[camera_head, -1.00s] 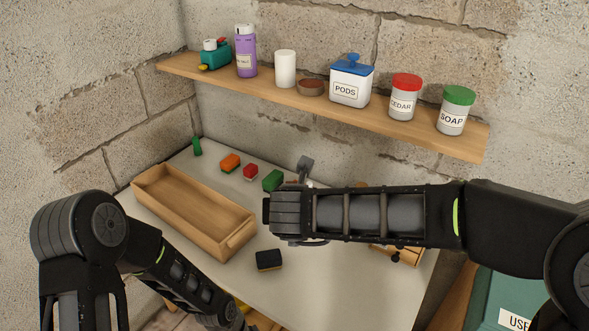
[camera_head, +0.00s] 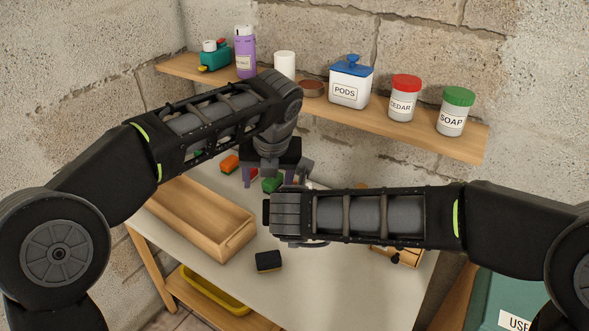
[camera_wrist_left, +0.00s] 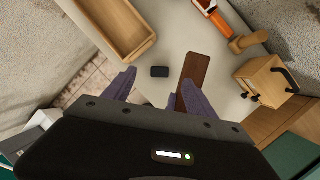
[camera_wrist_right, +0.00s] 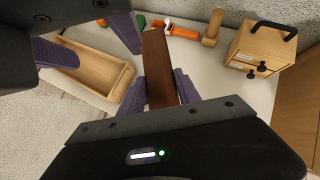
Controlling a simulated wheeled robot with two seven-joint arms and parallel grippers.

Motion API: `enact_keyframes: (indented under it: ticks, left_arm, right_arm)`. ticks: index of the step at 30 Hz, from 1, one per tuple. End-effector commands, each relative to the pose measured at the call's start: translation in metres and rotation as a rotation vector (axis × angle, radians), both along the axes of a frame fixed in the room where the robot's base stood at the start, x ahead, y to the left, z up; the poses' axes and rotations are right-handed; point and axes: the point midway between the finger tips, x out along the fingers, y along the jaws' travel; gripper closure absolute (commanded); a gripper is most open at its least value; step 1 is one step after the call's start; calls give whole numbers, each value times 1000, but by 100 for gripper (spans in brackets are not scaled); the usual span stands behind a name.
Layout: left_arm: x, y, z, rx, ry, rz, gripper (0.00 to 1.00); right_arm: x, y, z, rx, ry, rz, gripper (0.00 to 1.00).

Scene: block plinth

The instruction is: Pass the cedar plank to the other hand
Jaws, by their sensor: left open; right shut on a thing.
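The cedar plank (camera_wrist_right: 158,65) is a long, flat, dark reddish-brown board. In the right wrist view my right gripper (camera_wrist_right: 160,88) is shut on it, and the plank extends forward past the fingers. The plank also shows in the left wrist view (camera_wrist_left: 196,72). In the head view the plank and the right fingers are hidden behind my right arm. My left gripper (camera_head: 270,170) is open and empty, pointing down over the table.
A long wooden tray (camera_head: 240,243) lies at the table's left, with a black sponge (camera_head: 268,261) near it. A wooden box with black knobs (camera_wrist_right: 260,47) stands right. A shelf (camera_head: 440,138) with jars runs along the wall, behind my left arm. A yellow tray (camera_head: 215,292) sits below.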

Motion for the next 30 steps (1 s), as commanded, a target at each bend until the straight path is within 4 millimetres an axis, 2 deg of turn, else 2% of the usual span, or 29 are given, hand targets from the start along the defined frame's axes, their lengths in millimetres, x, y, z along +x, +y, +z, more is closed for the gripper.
enact_keyframes:
  ticks: [1,3,7,20,26,30]
  left_arm:
    - [5,-18,4,-30,-15,-15,35]
    - [10,-36,9,-66,-32,-30,35]
    - [14,-54,14,-103,-47,-44,35]
    - [16,-57,12,-108,-49,-46,35]
    - [22,-56,-4,-107,-48,-45,35]
    - [30,-56,-24,-106,-46,-46,35]
  right_arm:
    - [0,0,0,0,0,0,100]
    - [0,0,0,0,0,0,100]
    - [0,0,0,1,0,1,100]
    - [0,0,0,0,0,0,100]
    - [0,0,0,0,0,0,100]
    - [0,0,0,0,0,0,100]
